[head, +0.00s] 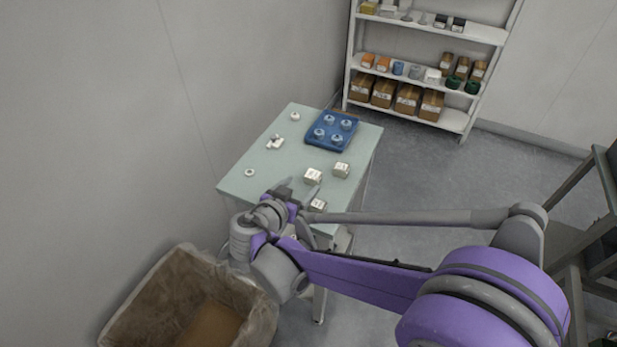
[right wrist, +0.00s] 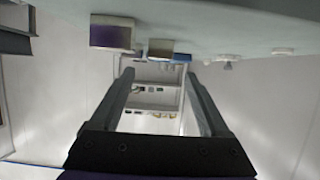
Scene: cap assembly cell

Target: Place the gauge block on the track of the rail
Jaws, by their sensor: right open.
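Three pale, block-like pieces stand on the near right part of the table in the head view: one in the middle (head: 313,176), one to its right (head: 341,170) and one nearest the edge (head: 318,205). I cannot tell which is the gauge block. A small pale piece (head: 275,142) lies left of the tray; no rail track can be made out clearly. My right gripper (head: 296,188) is at the table's near side, left of the blocks. In the right wrist view its fingers (right wrist: 159,76) are apart with nothing between them. A block (right wrist: 112,34) shows beyond the left finger. My left gripper is not in view.
The pale green table (head: 262,182) carries a blue tray (head: 314,140) with several round parts, plus white rings (head: 294,116). A lined bin (head: 165,290) stands at the near left. A stocked shelf (head: 425,78) stands behind. The table's left part is mostly clear.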

